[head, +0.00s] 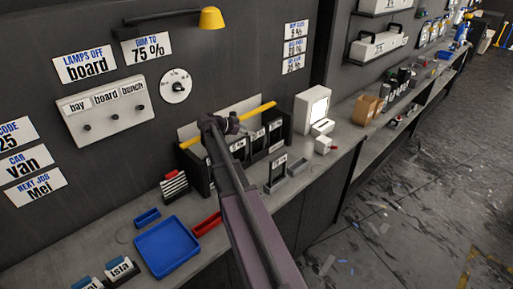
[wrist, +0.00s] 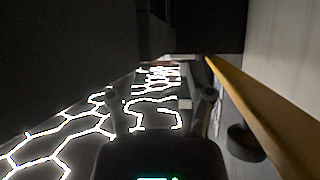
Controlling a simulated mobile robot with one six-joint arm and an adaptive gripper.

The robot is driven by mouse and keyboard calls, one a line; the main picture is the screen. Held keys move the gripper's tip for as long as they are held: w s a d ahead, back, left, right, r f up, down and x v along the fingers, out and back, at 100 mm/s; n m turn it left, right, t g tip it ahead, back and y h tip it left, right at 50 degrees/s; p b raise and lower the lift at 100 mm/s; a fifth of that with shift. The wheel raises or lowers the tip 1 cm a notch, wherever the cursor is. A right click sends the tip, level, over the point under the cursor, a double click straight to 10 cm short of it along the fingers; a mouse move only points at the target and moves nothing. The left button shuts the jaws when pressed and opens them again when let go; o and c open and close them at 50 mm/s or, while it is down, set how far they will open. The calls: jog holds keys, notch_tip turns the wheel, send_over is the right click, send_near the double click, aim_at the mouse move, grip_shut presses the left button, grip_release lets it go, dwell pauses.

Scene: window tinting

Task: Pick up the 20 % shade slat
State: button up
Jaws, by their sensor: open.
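Several dark slats with small white labels stand in a rack (head: 192,166) on the bench in the head view. One slat (head: 277,170) stands in front of the others. The labels are too small to read, so I cannot tell which is the 20 % shade slat. My gripper (head: 230,125) is over the rack, close to the yellow bar (head: 262,112); my arm hides part of the rack. In the wrist view my gripper (wrist: 160,96) is open, its fingers either side of a dark surface with bright white markings (wrist: 158,85). I cannot tell whether it touches anything.
The yellow bar runs along the right of the wrist view (wrist: 262,112). A blue tray (head: 168,247) and a red tray (head: 207,224) lie on the bench. A white device (head: 312,107) stands right of the rack. A yellow lamp (head: 211,18) hangs above.

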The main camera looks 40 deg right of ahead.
aim_at(257, 130)
dwell(0.3)
jog(key=shift+b+x, duration=1.05)
jog(key=shift+x, duration=1.55)
jog(key=shift+s+d+r, duration=0.1)
jog(key=shift+s+r, duration=0.1)
grip_shut()
